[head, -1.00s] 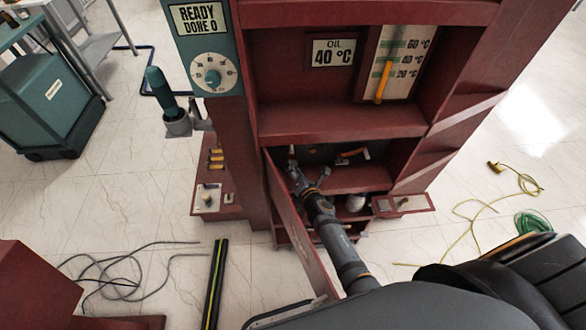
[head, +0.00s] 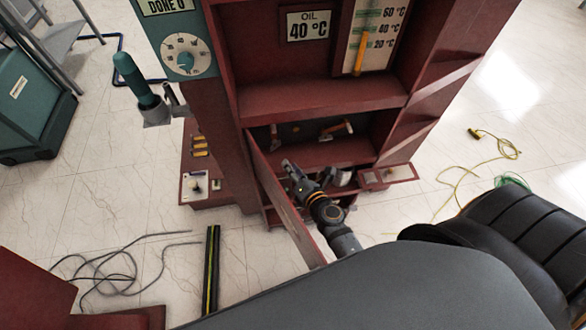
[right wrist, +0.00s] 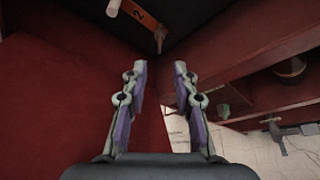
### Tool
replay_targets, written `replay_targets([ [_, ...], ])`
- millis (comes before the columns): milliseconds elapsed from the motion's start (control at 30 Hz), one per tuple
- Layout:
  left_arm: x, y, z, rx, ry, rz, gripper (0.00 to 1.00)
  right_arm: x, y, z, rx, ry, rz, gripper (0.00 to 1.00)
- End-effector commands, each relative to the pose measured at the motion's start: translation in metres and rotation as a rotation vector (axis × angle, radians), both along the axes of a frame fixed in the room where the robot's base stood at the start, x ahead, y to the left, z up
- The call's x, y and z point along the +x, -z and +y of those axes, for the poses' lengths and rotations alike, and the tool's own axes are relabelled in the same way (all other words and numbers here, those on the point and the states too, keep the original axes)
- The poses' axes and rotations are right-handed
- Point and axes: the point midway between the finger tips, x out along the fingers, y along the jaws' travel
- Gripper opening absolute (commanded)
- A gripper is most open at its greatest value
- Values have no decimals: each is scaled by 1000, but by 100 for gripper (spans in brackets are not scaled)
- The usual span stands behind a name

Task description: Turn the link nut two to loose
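My right gripper (head: 305,176) is in front of the open lower compartment of the red cabinet (head: 325,98), beside its open door (head: 284,197). In the right wrist view the gripper (right wrist: 161,70) is open, with nothing between its fingers. An orange tag marked 2 (right wrist: 138,12) shows at the top of that view, with a pale rod end (right wrist: 113,7) to its left and a brownish peg (right wrist: 160,40) hanging to its right. In the head view an orange-and-white handle (head: 337,130) sits inside the compartment. I cannot tell which part is link nut two. My left gripper is not in view.
The open door stands close left of my right arm. A low ledge (head: 388,176) juts out at the cabinet's right. A dial panel (head: 185,55) and a green-handled lever (head: 135,82) are at upper left. Loose cables (head: 105,270) lie on the floor.

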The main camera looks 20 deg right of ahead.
Motion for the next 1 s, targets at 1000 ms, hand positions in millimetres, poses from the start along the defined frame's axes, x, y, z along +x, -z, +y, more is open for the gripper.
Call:
replay_targets([
  [1000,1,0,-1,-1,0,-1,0,-335,367,-106,1404,1689,678,28],
])
